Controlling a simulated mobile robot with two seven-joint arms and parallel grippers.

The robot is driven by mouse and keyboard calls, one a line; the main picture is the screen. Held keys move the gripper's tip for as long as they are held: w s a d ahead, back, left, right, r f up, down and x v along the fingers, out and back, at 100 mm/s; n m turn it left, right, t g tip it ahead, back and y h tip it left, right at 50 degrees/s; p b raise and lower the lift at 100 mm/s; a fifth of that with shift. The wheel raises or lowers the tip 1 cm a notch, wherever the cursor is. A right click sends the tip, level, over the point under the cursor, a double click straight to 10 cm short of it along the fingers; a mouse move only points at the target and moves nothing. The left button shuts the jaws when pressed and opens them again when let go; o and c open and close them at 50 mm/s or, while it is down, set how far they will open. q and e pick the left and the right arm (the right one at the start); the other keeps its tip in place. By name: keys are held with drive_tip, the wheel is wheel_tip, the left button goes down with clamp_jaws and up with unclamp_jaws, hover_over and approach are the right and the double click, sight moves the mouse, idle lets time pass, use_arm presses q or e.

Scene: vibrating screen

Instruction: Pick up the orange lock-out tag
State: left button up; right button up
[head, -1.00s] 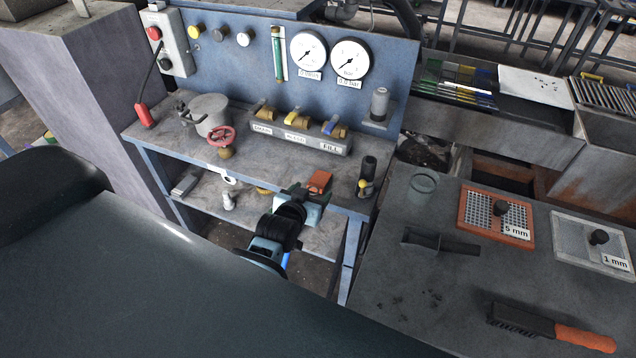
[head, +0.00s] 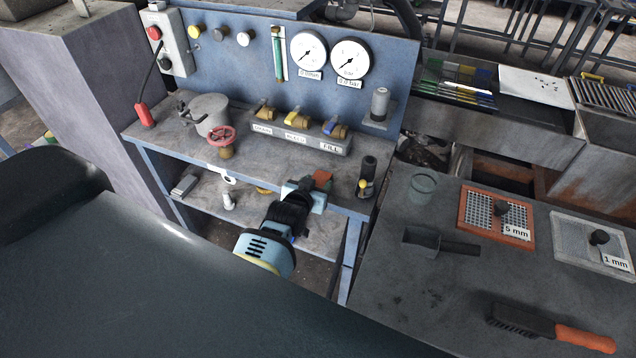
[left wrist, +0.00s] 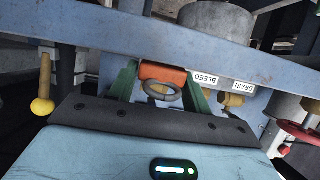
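The orange lock-out tag (head: 322,177) lies at the front edge of the blue bench's top, partly covered by my left gripper (head: 309,184) in the head view. In the left wrist view the orange tag (left wrist: 163,73) shows between the two green fingers of my left gripper (left wrist: 162,80), with a grey ring (left wrist: 161,95) just in front of it. The fingers are apart, one on each side of the tag; firm contact does not show. My right gripper is not in view.
The valve block (head: 300,138) with DRAIN, BLEED and FILL labels stands behind the tag. A red handwheel valve (head: 222,140) is to the left. The bench's lower shelf (head: 205,200) holds several parts.

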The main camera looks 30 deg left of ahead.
sight(316, 174)
use_arm(q)
drive_tip(key=c, duration=0.6)
drive_tip(key=shift+r, duration=0.1)
drive_tip(key=shift+r, duration=0.6)
wheel_tip(316, 174, up, 3)
drive_tip(key=shift+f, duration=0.15)
drive_tip(key=shift+s+d+r+b, duration=0.15)
drive_tip(key=shift+s+r, duration=0.1)
drive_tip(key=shift+s, duration=3.8)
drive_tip(key=shift+s+a+r+b, duration=0.1)
drive_tip(key=shift+s+r+b, duration=0.1)
drive_tip(key=shift+s, duration=3.8)
